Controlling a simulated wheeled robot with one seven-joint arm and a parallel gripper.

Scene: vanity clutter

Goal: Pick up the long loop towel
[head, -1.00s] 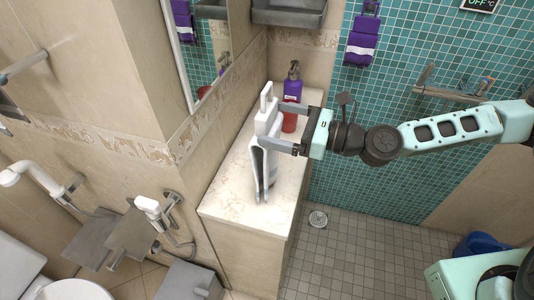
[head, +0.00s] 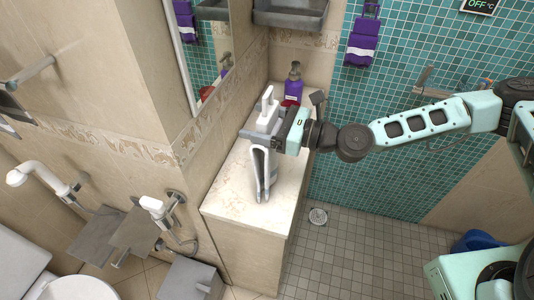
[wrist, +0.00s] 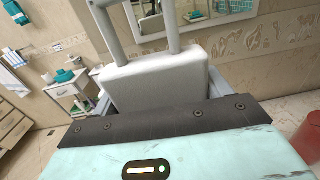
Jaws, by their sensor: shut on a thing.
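The long loop towel (head: 268,118) is the pale grey-white piece standing upright on the vanity counter.
On the marble counter (head: 225,200), a purple pump bottle (head: 293,88) and a red item stand behind the gripper. A mirror wall is close on the left. A purple towel (head: 362,45) hangs on the teal tiles. The counter's front is clear.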

